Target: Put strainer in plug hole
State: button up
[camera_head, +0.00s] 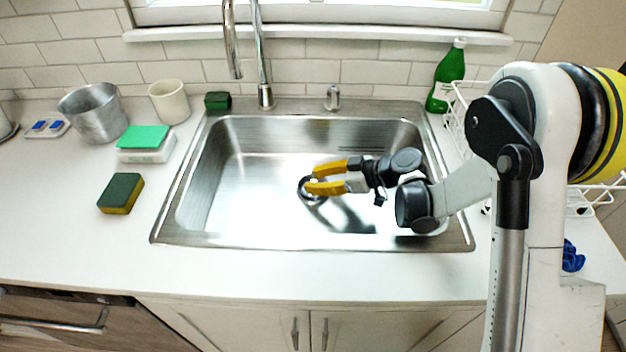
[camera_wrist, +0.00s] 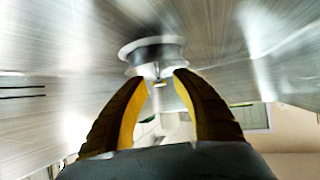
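My gripper (camera_head: 312,180) is low inside the sink (camera_head: 255,215), its two yellow fingers reaching left over a round metal ring with a dark middle. The fingertips are apart, and nothing is clearly pinched between them. In the wrist view my gripper (camera_wrist: 160,78) has a round, rimmed metal piece (camera_wrist: 150,46) just beyond its fingertips. This looks like the plug hole, the strainer, or both together; I cannot tell which. A small dark and yellow bit shows between the fingertips there, too blurred to name. No separate strainer is clear elsewhere.
A faucet (camera_head: 263,70) stands behind the sink. Left on the counter are a metal pot (camera_head: 93,113), a cream cup (camera_head: 170,102), a green-and-yellow sponge (camera_head: 120,193) and a green-topped white box (camera_head: 146,143). A green bottle (camera_head: 446,78) and white rack (camera_head: 462,110) stand right.

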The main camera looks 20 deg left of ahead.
jog(key=p+v, duration=0.3)
jog(key=v, duration=0.8)
jog(key=shift+r, duration=0.15)
